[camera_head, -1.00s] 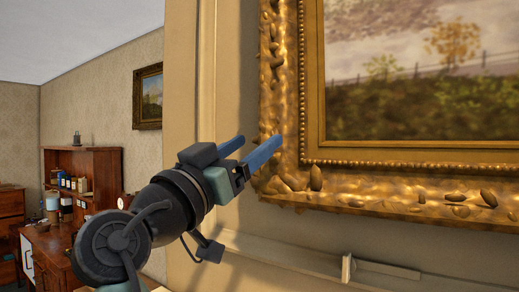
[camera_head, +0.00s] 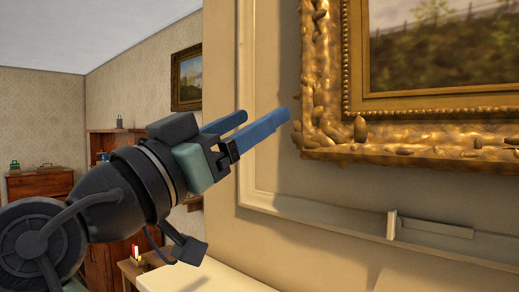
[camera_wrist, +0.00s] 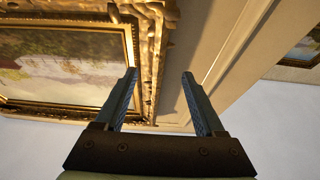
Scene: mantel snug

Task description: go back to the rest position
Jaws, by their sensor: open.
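My gripper (camera_head: 255,127) is open and empty, with two blue fingers apart. In the head view it is raised in front of the wall, just left of the lower left corner of a gold-framed painting (camera_head: 420,40). The wrist view shows the fingers of my gripper (camera_wrist: 160,90) with nothing between them. The ornate gold frame (camera_wrist: 150,55) lies left of and partly behind the left finger there. I cannot tell the exact gap between the fingers and the wall.
A small pale bracket-like piece (camera_head: 430,227) sits on the wall moulding below the painting. A pale surface (camera_head: 215,277) lies below my gripper. Further back are a wooden cabinet (camera_head: 105,250), a chest of drawers (camera_head: 40,185) and a smaller painting (camera_head: 187,78). The air left of the wall is clear.

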